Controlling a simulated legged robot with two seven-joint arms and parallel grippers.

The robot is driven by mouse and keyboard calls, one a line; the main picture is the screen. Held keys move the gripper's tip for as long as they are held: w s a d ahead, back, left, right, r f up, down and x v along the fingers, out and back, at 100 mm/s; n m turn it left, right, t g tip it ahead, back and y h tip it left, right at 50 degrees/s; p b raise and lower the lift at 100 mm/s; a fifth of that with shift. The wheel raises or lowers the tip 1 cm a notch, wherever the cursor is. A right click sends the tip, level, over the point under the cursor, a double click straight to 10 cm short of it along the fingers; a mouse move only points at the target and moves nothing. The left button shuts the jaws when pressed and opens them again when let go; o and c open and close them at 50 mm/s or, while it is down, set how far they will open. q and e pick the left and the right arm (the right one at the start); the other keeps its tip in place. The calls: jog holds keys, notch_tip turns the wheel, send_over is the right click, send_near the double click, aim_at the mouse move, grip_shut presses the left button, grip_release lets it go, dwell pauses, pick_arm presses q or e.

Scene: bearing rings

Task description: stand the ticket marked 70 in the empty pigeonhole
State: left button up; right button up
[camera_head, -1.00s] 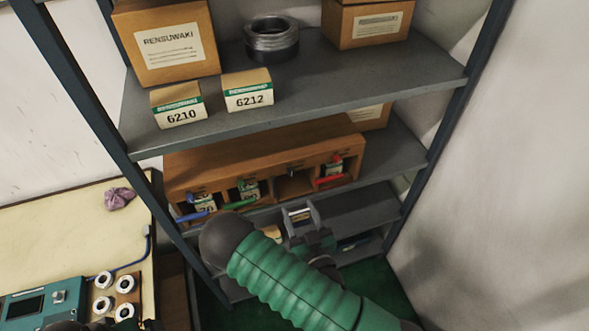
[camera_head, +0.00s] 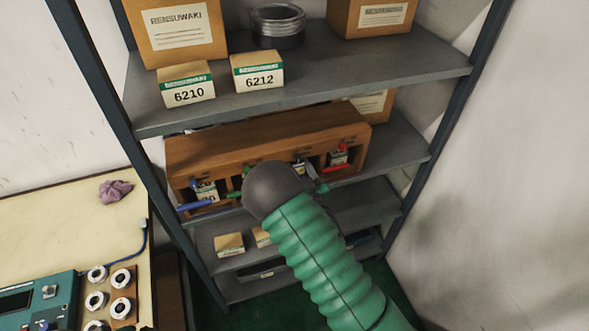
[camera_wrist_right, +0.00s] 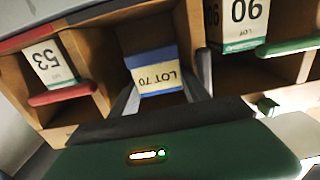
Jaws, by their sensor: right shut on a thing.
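The ticket marked LOT 70 (camera_wrist_right: 158,80), cream with a blue band, sits between the fingers of my right gripper (camera_wrist_right: 163,95) and appears upside down in the right wrist view. It is at the mouth of the empty pigeonhole (camera_wrist_right: 155,35), between the holes with tickets 53 and 90. I cannot tell how deep it is or whether it touches the floor. In the head view my right gripper (camera_head: 308,170) is at the front of the wooden pigeonhole rack (camera_head: 270,136), mostly hidden by my wrist. My left gripper is out of view.
Ticket 53 (camera_wrist_right: 50,65) with a red tab (camera_wrist_right: 62,94) and ticket 90 (camera_wrist_right: 239,22) with a green tab (camera_wrist_right: 288,45) flank the hole. Shelves lie close above and below the rack. Small boxes (camera_head: 229,244) stand on the shelf below.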

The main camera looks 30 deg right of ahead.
aim_at(297, 168)
jog(key=shift+w+d+r, duration=0.15)
jog(key=shift+w, duration=0.15)
jog(key=shift+s+d+f, duration=0.2)
jog(key=shift+d+f, duration=0.6)
jog(key=shift+f, duration=0.2)
jog(key=w+f, duration=0.1)
jog(key=w+d+f, duration=0.1)
jog(key=f, duration=0.1)
jog(key=shift+w+d+f, duration=0.1)
jog(key=shift+w+d, duration=0.05)
jog(key=shift+w, duration=0.15)
jog(key=shift+c, duration=0.9)
jog(key=shift+o, duration=0.2)
jog(key=shift+w+f, duration=0.15)
jog(key=o, duration=1.2)
jog(key=shift+s, duration=0.25)
jog(key=shift+o, duration=0.3)
jog(key=shift+s+r, duration=0.3)
jog(key=shift+r, duration=0.1)
jog(key=shift+a+r, duration=0.1)
jog(key=shift+a, duration=0.2)
jog(key=shift+w+a, duration=0.15)
jog(key=shift+w, duration=0.05)
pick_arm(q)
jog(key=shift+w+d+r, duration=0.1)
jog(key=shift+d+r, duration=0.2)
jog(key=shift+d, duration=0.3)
pick_arm(e)
jog(key=shift+r, duration=0.1)
